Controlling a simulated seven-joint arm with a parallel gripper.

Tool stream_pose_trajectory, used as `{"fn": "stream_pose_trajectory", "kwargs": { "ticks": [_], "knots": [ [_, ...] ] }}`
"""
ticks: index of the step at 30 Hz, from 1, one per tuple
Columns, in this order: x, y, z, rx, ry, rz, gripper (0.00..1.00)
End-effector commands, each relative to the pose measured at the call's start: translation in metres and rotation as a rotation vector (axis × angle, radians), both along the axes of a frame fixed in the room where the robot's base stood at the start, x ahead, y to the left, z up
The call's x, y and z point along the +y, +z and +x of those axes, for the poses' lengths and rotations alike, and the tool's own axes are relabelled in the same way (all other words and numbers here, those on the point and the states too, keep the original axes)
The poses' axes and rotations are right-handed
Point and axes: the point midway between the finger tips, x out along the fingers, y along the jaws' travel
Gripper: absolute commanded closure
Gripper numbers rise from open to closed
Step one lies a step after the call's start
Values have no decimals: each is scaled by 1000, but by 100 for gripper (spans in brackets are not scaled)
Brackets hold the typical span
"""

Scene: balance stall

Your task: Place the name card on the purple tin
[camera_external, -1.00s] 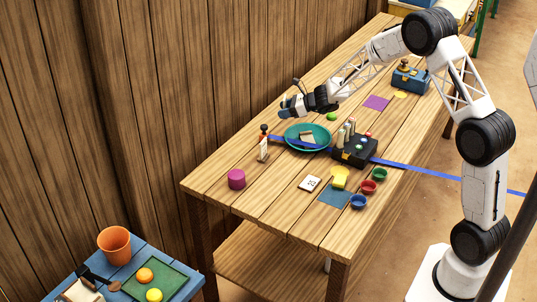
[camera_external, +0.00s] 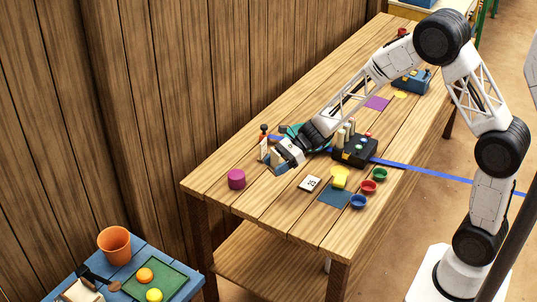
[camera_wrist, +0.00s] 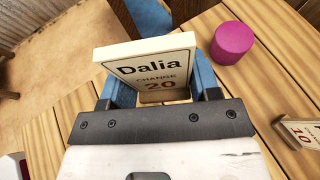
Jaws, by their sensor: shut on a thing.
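The name card (camera_wrist: 150,62) is a white upright card reading "Dalia, change 20" in the wrist view. My gripper (camera_wrist: 157,88) is shut on it, with a blue finger at each side. In the external view the card (camera_external: 264,150) stands upright at my gripper (camera_external: 275,163); I cannot tell whether its bottom edge touches the table. The purple tin (camera_external: 236,179) stands on the table near the left end, a short way from the gripper and apart from the card. In the wrist view the tin (camera_wrist: 232,44) is behind the card and to its right, with its flat top bare.
The teal plate (camera_external: 291,129) is mostly hidden behind my gripper. A black box (camera_external: 355,150) with upright cylinders is to the right. The table around the tin is clear.

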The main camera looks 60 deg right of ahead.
Motion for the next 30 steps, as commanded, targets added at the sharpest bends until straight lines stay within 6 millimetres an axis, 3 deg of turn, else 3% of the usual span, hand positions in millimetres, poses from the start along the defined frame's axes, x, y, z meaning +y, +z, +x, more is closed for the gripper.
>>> {"fn": "stream_pose_trajectory", "kwargs": {
  "ticks": [6, 18, 23, 30],
  "knots": [
    [16, 0, -14, 4, 47, 3, 67],
    [17, 0, -14, 4, 49, 3, 67],
    [18, -1, -7, 4, 48, 3, 67],
    [20, -4, 21, 4, 49, 2, 67]
  ]
}}
